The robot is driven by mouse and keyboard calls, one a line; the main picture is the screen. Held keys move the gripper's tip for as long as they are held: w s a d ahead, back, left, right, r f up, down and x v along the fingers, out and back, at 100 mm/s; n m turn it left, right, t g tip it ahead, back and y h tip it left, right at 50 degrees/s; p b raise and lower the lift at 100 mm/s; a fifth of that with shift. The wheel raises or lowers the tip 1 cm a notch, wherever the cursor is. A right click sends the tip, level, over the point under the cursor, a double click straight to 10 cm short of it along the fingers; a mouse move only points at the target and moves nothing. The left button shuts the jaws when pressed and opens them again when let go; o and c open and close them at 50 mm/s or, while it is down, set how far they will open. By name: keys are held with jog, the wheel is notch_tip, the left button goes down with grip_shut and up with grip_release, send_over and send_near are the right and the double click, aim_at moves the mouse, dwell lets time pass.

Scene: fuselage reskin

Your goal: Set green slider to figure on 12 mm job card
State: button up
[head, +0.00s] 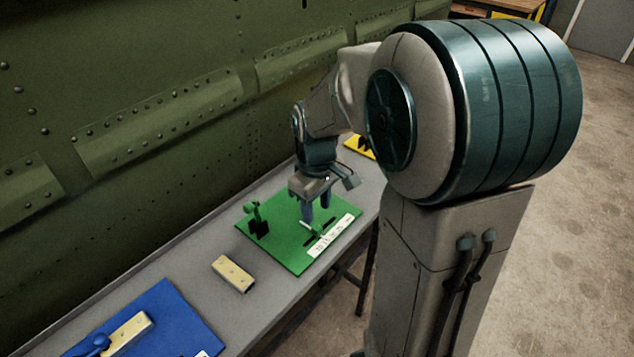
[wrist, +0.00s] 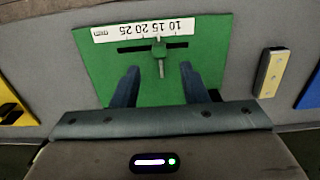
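The green board (head: 278,240) lies on the grey bench and carries a white number strip (head: 335,236) along its near edge. In the wrist view the strip (wrist: 147,28) bears several small numbers, and a dark slot (wrist: 130,49) runs beside it. The green slider (wrist: 159,48) sits in the slot near its middle, with a stem pointing toward my gripper; its exact reading is too small to tell. My gripper (wrist: 159,67) is open, its two blue fingers apart on either side of the stem's line. In the head view my gripper (head: 318,212) is low over the board. I cannot make out a job card.
A green clamp-like fixture (head: 256,217) stands on the board's left. A cream block (head: 232,273) lies on the bench, and a blue board (head: 165,318) with another cream block is at lower left. A yellow-and-black item (head: 358,147) is beyond. The riveted green fuselage wall (head: 130,110) borders the bench.

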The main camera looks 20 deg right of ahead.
aim_at(317, 228)
notch_tip(317, 228, up, 7)
jog(key=shift+r, duration=0.2)
dwell(0.5)
jog(key=s+a+f+m+t, duration=0.1)
jog(key=s+m, duration=0.5)
jog(key=s, duration=0.7)
jog(key=shift+f+t, duration=0.15)
jog(key=shift+t, duration=0.75)
